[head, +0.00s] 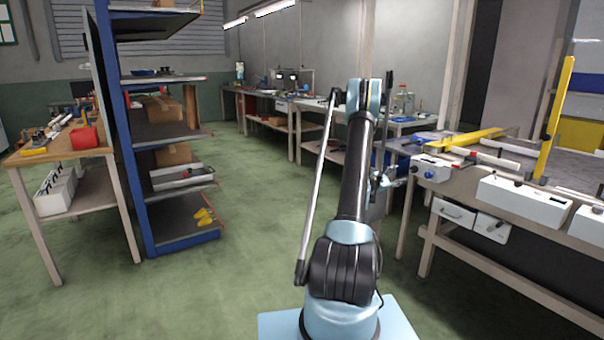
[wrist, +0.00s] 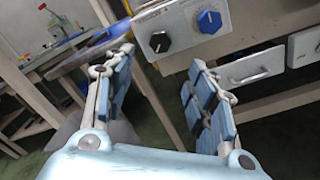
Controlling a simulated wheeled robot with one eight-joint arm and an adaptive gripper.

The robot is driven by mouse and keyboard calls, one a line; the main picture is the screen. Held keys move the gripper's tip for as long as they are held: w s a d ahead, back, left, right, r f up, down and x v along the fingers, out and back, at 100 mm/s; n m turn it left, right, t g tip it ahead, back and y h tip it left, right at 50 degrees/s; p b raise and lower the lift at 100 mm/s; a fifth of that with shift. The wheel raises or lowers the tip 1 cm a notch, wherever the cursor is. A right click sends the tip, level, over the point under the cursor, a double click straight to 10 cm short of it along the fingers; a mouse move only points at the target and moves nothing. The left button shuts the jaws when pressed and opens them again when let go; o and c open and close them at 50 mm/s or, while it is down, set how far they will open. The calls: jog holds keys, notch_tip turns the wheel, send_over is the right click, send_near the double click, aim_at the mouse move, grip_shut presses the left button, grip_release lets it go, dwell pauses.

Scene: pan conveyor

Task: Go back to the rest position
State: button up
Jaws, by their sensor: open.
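My gripper (wrist: 162,95) shows in the wrist view with its two blue-padded fingers spread wide apart. Nothing is between the fingers; they are empty. Beyond them is a control box (wrist: 182,30) with a black knob and a blue knob, fixed at a workbench. In the head view my arm stands raised in the middle. My gripper (head: 384,183) shows there only in part, beside the arm and left of the control box (head: 430,170). No pan can be made out in either view.
A workbench (head: 510,205) with yellow bars and drawers stands at the right, close to my gripper. A blue shelf unit (head: 135,130) and a wooden table (head: 60,152) stand at the left.

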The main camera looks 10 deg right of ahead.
jog(key=s+a+r+m+g+y, duration=0.1)
jog(key=s+a+r+m+y, duration=0.1)
jog(key=s+a+r+m, duration=0.5)
jog(key=s+a+r+m+g+y, duration=0.1)
jog(key=s+a+r+y, duration=0.15)
jog(key=s+a, duration=0.35)
jog(key=s+a+r+m+g+y, duration=0.1)
jog(key=s+a+r+y, duration=0.2)
jog(key=a, duration=0.4)
jog(key=s+a+f+m+g+y, duration=0.1)
jog(key=s+a+f+m+y, duration=0.2)
jog(key=s+a, duration=1.1)
jog(key=s+a+f+m+g+y, duration=0.1)
jog(key=s+a+f+m+y, duration=0.2)
jog(key=s+a, duration=1.2)
jog(key=s+f+y, duration=0.3)
jog(key=s, duration=0.2)
jog(key=shift+s+f, duration=0.2)
jog(key=shift+f, duration=0.15)
jog(key=shift+a, duration=0.1)
jog(key=shift+w+f, duration=0.2)
jog(key=shift+w, duration=0.2)
